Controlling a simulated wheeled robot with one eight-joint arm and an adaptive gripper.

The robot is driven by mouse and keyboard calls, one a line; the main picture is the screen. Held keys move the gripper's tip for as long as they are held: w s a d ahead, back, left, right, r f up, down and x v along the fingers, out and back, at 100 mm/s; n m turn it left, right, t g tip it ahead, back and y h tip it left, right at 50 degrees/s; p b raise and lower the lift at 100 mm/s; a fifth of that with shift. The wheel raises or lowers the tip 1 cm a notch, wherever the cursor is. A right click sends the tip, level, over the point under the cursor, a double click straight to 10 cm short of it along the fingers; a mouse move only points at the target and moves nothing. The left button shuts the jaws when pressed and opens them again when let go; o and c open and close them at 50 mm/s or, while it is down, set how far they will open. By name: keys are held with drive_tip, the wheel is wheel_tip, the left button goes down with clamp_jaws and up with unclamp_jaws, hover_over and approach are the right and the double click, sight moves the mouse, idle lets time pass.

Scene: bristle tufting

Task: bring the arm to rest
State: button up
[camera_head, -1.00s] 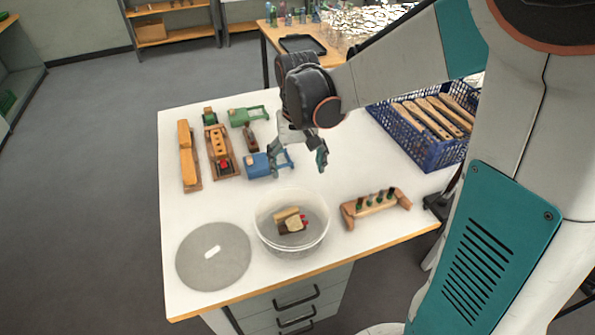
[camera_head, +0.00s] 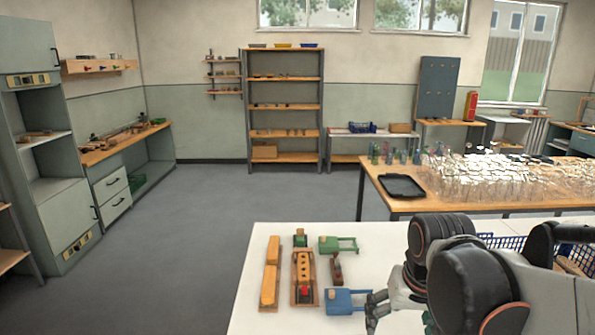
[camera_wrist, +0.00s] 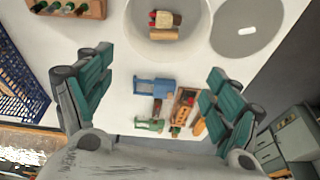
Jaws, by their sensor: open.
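My gripper (camera_wrist: 152,100) is open and empty in the wrist view, with its two teal-padded fingers wide apart above the white table (camera_wrist: 110,60). Between and beyond the fingers lie a blue clamp-like tool (camera_wrist: 154,86) and a green one (camera_wrist: 150,125), both apart from the fingers. In the head view my gripper (camera_head: 398,312) shows at the lower right, partly cut off by the frame edge. It appears close to the blue tool (camera_head: 347,301) there; the view does not settle the height between them.
A clear round tub (camera_wrist: 168,48) holds wooden pieces, beside a grey disc (camera_wrist: 248,28). A blue crate (camera_wrist: 20,88) and a wooden rack (camera_wrist: 68,8) are at left. In the head view, a table of glassware (camera_head: 500,180) stands behind; grey floor (camera_head: 200,240) is open at left.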

drive_tip(key=s+n+t+b, duration=0.1)
drive_tip(key=s+t, duration=0.3)
drive_tip(key=s, duration=0.5)
drive_tip(key=shift+r+b, duration=0.2)
drive_tip(key=shift+b, duration=0.3)
